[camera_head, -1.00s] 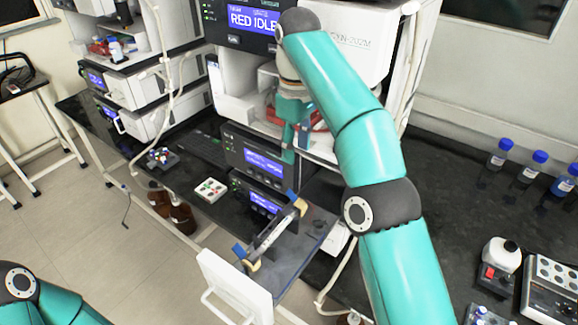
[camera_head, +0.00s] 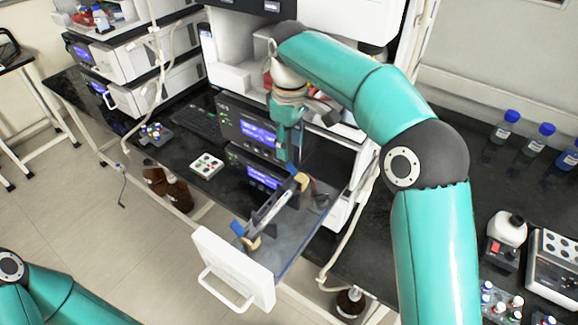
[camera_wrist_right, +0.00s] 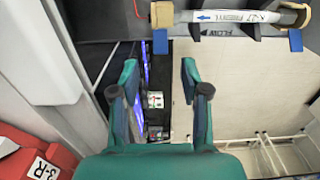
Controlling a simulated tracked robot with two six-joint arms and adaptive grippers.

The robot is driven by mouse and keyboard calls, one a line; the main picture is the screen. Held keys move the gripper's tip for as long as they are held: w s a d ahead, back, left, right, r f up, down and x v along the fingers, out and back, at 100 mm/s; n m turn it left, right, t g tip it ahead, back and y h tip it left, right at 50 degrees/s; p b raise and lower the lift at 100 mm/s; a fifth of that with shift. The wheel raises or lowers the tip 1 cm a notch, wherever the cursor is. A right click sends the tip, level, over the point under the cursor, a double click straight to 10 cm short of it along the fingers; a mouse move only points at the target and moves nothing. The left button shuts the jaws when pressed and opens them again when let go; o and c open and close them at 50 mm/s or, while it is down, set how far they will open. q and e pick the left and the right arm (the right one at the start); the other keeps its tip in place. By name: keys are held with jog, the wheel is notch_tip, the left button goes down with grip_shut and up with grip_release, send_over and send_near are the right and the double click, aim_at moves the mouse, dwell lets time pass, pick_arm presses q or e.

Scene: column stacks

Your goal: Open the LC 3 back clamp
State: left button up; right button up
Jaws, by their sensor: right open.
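A pulled-out drawer (camera_head: 308,222) with a white front holds a slim column (camera_head: 268,211). The back clamp (camera_head: 302,182) is at the column's end nearer the instrument; the front clamp (camera_head: 251,243) is near the drawer front. Both have tan parts and blue tabs. In the right wrist view the column (camera_wrist_right: 235,16) crosses the top, with the back clamp (camera_wrist_right: 161,14) at left. My right gripper (camera_wrist_right: 160,80) is open and empty, apart from the clamp. In the head view this gripper (camera_head: 287,150) hangs just behind the back clamp. Whether either clamp is closed is unclear. My left gripper is outside the view.
Instrument modules with blue displays (camera_head: 258,134) stand right behind the gripper. A red bin marked 3-R (camera_wrist_right: 35,155) is at lower left in the wrist view. Blue-capped bottles (camera_head: 540,140) stand at the right. Floor (camera_head: 130,240) is open left of the drawer.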

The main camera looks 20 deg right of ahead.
aim_at(290, 166)
notch_tip(290, 166, down, 6)
jog(key=shift+s+f, duration=0.1)
dwell(0.4)
grip_shut()
